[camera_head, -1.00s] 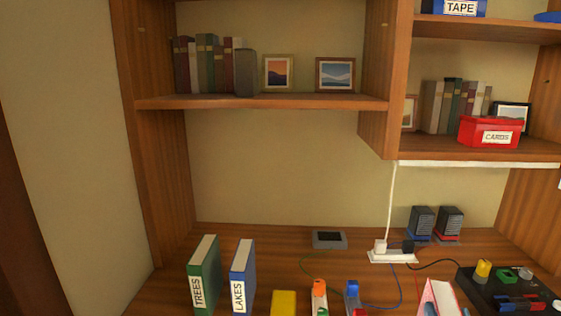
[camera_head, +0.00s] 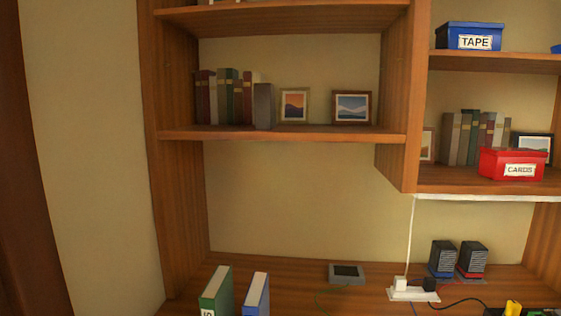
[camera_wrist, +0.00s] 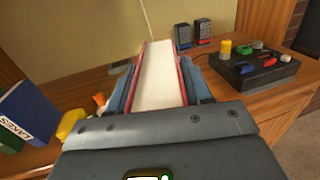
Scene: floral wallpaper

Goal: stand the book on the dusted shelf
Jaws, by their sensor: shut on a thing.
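My gripper (camera_wrist: 160,88) is in the wrist view, its two blue-grey fingers on either side of a red-covered book (camera_wrist: 162,62) with pale pages facing the camera. It is shut on this book, which is held in front of the wrist above the desk. The book's title is hidden. The head view shows neither gripper nor held book. It shows a left shelf (camera_head: 330,134) with books, a grey block and two framed pictures, and a right shelf (camera_head: 447,180). I cannot tell which shelf is dusted.
A green book (camera_head: 217,290) and a blue LAKES book (camera_head: 257,292) stand on the desk. A red CARDS box (camera_head: 512,162) sits on the right shelf and a blue TAPE box (camera_head: 470,36) above it. The left shelf is clear right of the pictures.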

